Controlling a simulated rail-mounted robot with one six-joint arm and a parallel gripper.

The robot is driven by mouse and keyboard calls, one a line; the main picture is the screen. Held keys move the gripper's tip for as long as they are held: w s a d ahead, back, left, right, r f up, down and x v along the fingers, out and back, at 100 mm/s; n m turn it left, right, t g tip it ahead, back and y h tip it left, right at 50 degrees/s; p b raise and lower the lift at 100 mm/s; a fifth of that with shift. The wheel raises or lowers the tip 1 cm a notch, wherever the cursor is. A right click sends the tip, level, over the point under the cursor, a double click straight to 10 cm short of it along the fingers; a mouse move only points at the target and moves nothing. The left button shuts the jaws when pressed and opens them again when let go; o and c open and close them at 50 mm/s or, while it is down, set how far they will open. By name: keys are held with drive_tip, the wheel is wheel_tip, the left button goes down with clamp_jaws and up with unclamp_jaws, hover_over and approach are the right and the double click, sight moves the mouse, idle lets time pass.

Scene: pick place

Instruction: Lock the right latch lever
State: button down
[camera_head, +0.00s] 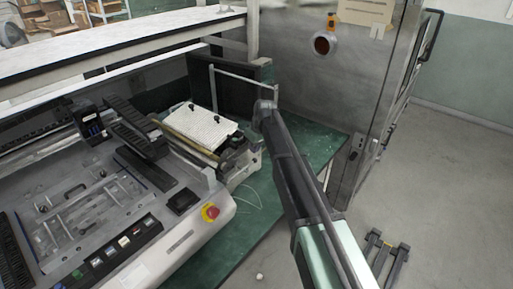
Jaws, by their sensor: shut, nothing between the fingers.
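No lever can be made out for certain at this size. The machine (180,249) fills the left half, with a pale flat plate (200,131) at its right end. Two small dark knobs stand on the plate, a left knob (191,106) and a right knob (214,118); I cannot tell whether they are latch levers or whether they are locked. My arm rises from the bottom edge to a dark rounded end or joint, just right of the machine's right end. I cannot make out gripper fingers. The arm hides part of the green surface behind it.
A red emergency button (210,212) is at the machine's front right corner. A green surface (262,213) runs along its right side. A grey cabinet (328,90) stands behind. A dark two-pronged object (398,262) shows at the lower right. Open floor (450,180) lies right.

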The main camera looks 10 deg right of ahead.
drive_tip(key=p+v, duration=1)
drive_tip(key=shift+r+p, duration=0.3)
drive_tip(key=shift+r, duration=0.1)
drive_tip(key=shift+s, duration=0.1)
drive_tip(key=s+d+m+h, duration=0.1)
drive_tip(key=s+d+m, duration=0.2)
drive_tip(key=s, duration=1.3)
drive_tip(key=s+d+f+m+g+h, duration=0.1)
drive_tip(key=s+d+m, duration=0.3)
drive_tip(key=s, duration=1.3)
drive_tip(key=shift+d+f+m+b, duration=0.2)
drive_tip(key=shift+m+b, duration=0.1)
drive_tip(key=shift+b, duration=0.15)
